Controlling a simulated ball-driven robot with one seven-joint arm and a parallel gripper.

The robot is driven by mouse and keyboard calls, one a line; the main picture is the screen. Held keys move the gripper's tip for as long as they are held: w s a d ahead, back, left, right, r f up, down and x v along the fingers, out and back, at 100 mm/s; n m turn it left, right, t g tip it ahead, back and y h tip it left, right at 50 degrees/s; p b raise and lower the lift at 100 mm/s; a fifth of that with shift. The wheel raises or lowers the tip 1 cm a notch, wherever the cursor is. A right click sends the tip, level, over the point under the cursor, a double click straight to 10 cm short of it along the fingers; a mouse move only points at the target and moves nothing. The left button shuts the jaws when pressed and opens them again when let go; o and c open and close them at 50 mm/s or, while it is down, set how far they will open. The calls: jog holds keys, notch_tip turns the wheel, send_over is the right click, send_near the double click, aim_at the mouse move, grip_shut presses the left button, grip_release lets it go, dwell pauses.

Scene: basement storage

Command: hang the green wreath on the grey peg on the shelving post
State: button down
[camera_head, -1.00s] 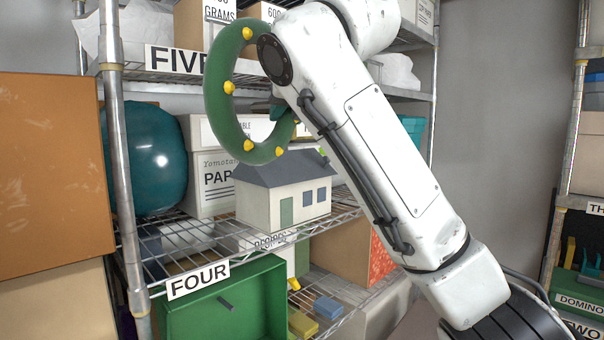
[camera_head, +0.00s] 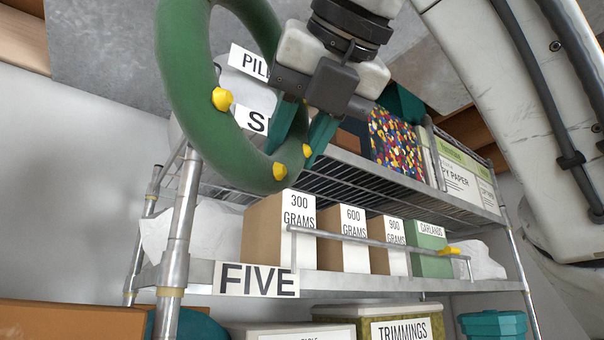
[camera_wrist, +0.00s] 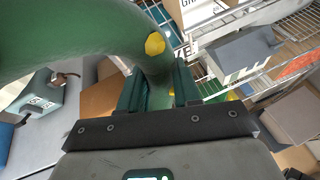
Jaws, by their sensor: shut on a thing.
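The green wreath (camera_head: 190,100) is a thick ring with yellow knobs. It hangs upright at the upper left of the head view, its top cut off by the frame edge. My gripper (camera_head: 305,135) is shut on the ring's lower right part, with teal fingers on either side. The wrist view shows the wreath (camera_wrist: 90,35) running between the fingers (camera_wrist: 158,88). The shelving post (camera_head: 182,220) stands below and behind the wreath, which appears apart from it. I cannot make out the grey peg; the wreath covers the upper part of that post.
The shelf marked FIVE (camera_head: 330,284) holds boxes labelled in grams (camera_head: 279,235) and a green garlands box (camera_head: 430,262) behind a rail. A speckled box (camera_head: 392,140) stands on the shelf above. An orange-brown box (camera_head: 70,318) is at lower left.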

jog(key=w+a+f+p, duration=0.2)
jog(key=w+a, duration=0.4)
jog(key=w, duration=0.3)
jog(key=shift+w+a+f+p, duration=0.15)
jog(key=shift+w+a+p, duration=0.1)
jog(key=shift+p, duration=0.1)
dwell(1.2)
jog(key=shift+f, duration=0.1)
dwell(0.5)
jog(key=c, duration=0.7)
grip_release()
